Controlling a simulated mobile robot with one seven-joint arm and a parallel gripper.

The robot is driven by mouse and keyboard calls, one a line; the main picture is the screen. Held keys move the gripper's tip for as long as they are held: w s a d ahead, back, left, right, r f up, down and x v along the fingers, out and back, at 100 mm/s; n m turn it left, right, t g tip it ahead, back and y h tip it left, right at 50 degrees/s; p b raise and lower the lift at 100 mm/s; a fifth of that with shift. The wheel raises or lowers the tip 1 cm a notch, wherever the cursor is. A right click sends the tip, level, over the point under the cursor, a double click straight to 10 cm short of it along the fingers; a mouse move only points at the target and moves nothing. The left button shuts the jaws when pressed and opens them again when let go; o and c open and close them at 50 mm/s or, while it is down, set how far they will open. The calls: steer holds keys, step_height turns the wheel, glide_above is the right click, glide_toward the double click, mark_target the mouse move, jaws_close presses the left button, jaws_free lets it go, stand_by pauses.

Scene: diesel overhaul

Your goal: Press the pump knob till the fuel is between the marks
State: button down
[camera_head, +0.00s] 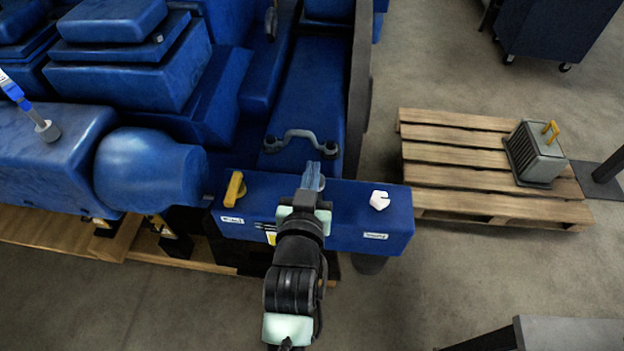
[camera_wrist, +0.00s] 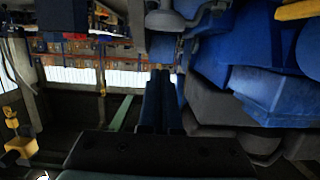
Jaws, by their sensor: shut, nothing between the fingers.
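A long blue box (camera_head: 350,215) on the engine's near side carries a yellow lever (camera_head: 234,189) at its left and a white knob (camera_head: 379,200) at its right. I cannot tell from the tiny labels which part is the pump knob. My gripper (camera_head: 313,172) is over the middle of the box, between the two. Its blue fingers are together and empty, also in the wrist view (camera_wrist: 162,95). The gripper and wrist hide the box's middle. A clear tube with blue in it (camera_head: 13,88), possibly the fuel gauge, stands at far left; its marks are not readable.
The blue engine (camera_head: 130,65) fills the upper left. A dark grey curved handle (camera_head: 300,135) lies just beyond my fingers. A wooden pallet (camera_head: 455,152) with a grey, yellow-handled unit (camera_head: 535,155) is at right. The floor in front is largely clear.

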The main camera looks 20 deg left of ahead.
steer(key=shift+w+f, duration=0.1)
steer(key=shift+f, duration=1.95)
